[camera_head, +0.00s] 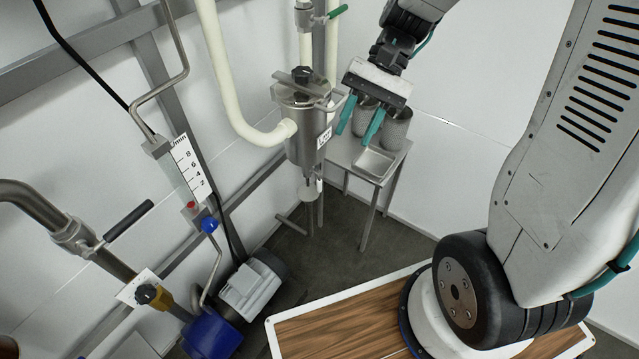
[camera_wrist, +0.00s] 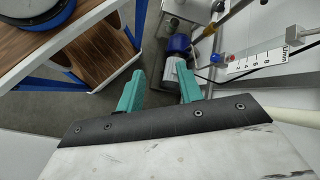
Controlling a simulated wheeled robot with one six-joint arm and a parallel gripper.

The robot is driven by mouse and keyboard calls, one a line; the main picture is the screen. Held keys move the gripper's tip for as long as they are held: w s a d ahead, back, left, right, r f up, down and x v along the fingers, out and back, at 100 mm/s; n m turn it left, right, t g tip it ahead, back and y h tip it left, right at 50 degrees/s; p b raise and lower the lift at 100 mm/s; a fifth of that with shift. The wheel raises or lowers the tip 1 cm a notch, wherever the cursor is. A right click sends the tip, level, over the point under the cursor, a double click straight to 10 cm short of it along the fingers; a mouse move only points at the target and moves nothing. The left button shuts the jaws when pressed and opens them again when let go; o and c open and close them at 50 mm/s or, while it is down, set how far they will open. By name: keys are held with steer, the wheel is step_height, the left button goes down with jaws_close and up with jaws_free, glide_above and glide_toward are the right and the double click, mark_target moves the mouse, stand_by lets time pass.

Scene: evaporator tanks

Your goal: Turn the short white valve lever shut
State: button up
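My gripper (camera_head: 353,137) is at the upper middle of the head view, with its two teal fingers apart and nothing between them. It appears just right of the steel vessel (camera_head: 303,140). In the wrist view my gripper (camera_wrist: 160,72) is also open and empty, its fingers pointing away from the camera. A small whitish part (camera_head: 308,192) shows under the vessel's bottom outlet, below and left of my gripper. It may be the short white valve lever, but it is too small to tell, and its position cannot be read. No white lever shows clearly in the wrist view.
A steel side table (camera_head: 349,153) with two metal cups (camera_head: 395,132) and a tray (camera_head: 374,164) stands behind the gripper. A green-handled valve (camera_head: 337,12) is above. A black-handled valve (camera_head: 128,220), flow gauge (camera_head: 187,168) and blue pump (camera_head: 210,335) are at left.

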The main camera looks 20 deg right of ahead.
steer(key=w+f+m+y, duration=0.5)
steer(key=w+f, duration=0.2)
steer(key=f, duration=0.5)
steer(key=m+t+y, duration=0.1)
steer(key=m+t, duration=1.6)
glide_toward(319, 184)
steer(key=w+a+f, duration=0.1)
steer(key=w, duration=0.2)
steer(key=x, duration=0.7)
steer(key=shift+a, duration=0.35)
jaws_close()
